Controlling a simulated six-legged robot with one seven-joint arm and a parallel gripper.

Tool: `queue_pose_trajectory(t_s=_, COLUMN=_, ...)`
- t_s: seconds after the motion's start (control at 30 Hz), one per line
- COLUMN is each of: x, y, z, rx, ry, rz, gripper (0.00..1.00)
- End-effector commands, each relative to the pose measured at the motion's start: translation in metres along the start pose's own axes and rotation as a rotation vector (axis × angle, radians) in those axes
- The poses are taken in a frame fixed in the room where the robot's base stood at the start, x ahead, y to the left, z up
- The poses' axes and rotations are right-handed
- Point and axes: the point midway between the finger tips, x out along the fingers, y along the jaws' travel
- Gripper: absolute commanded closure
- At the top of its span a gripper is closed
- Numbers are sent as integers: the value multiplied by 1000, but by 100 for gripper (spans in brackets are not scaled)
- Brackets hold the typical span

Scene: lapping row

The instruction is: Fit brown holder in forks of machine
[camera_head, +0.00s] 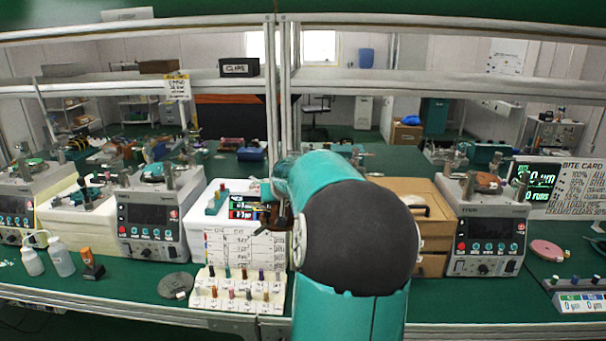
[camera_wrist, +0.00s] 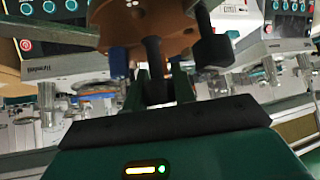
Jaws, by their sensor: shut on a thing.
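In the wrist view, the brown holder (camera_wrist: 145,28) is a round, orange-brown piece with small holes, cut off by the top edge. My gripper (camera_wrist: 152,75) is shut on it at its near side. In the head view my arm covers the middle, and a small part of the holder shows dark beside my gripper. Several grey-white machines with dark screens stand on the bench: one (camera_head: 155,222) left of my arm and one (camera_head: 485,235) right of it. Metal posts and discs are on their tops. I cannot tell which machine's forks are meant; the holder appears apart from them.
A white box with labels (camera_head: 240,242) and a rack of coloured pegs (camera_head: 238,292) stand left of my arm. A brown drawer box (camera_head: 415,195) is to its right. Shelves hang above.

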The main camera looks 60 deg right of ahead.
Motion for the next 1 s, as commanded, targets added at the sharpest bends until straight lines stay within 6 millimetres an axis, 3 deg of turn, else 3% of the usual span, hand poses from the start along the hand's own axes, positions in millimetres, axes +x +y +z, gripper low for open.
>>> queue_pose_trajectory(t_s=0.03, x=2, y=-18, z=16, rx=-20, ry=-2, rz=-20, gripper=100)
queue_pose_trajectory(t_s=0.6, x=29, y=-203, z=189, rx=-240, ry=-4, rz=-236, gripper=100)
queue_pose_trajectory(t_s=1.0, x=42, y=-316, z=288, rx=-371, ry=-4, rz=-379, gripper=100)
